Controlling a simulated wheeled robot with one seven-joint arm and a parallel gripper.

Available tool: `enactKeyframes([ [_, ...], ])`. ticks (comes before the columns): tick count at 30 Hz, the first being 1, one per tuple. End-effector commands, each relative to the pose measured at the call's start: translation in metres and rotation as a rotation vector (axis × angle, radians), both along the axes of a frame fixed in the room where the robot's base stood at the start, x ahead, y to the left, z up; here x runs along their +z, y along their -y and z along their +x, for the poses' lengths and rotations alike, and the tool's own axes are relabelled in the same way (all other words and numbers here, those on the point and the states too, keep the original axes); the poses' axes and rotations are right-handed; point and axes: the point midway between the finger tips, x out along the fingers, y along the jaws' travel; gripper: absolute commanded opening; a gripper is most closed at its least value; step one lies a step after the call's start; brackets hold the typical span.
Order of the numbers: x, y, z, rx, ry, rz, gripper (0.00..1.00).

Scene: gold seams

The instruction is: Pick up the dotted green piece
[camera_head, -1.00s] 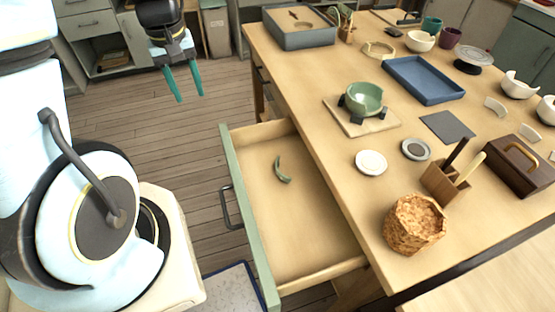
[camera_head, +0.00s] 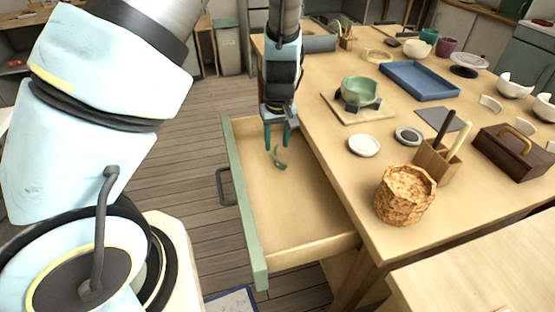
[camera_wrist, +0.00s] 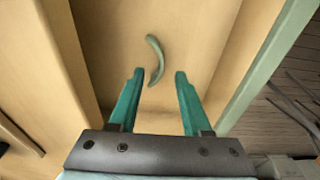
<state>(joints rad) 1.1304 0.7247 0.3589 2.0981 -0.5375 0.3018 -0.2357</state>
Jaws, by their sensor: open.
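The green piece (camera_head: 279,158) is a small curved shard lying on the bottom of the open drawer (camera_head: 300,215). It also shows in the wrist view (camera_wrist: 155,60), between and a little beyond the fingertips; dots on it are too small to make out. My gripper (camera_head: 277,146) points down over the drawer, just above the piece in the head view. In the wrist view my gripper (camera_wrist: 157,72) has its two teal fingers apart with nothing held between them.
The drawer's green front (camera_head: 243,200) and the table (camera_head: 345,190) edge flank the gripper. The rest of the drawer is clear.

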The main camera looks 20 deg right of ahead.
Motion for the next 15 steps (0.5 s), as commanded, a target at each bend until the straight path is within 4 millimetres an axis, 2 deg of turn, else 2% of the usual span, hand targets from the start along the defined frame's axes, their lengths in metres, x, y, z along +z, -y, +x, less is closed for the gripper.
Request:
enactKeyframes([
  [4,-0.009,-0.001,0.003,0.001,-0.001,0.001,0.48],
  [12,-0.046,-0.001,0.011,0.0,-0.001,0.001,0.48],
  [15,-0.053,0.0,0.012,0.0,-0.001,-0.001,0.48],
])
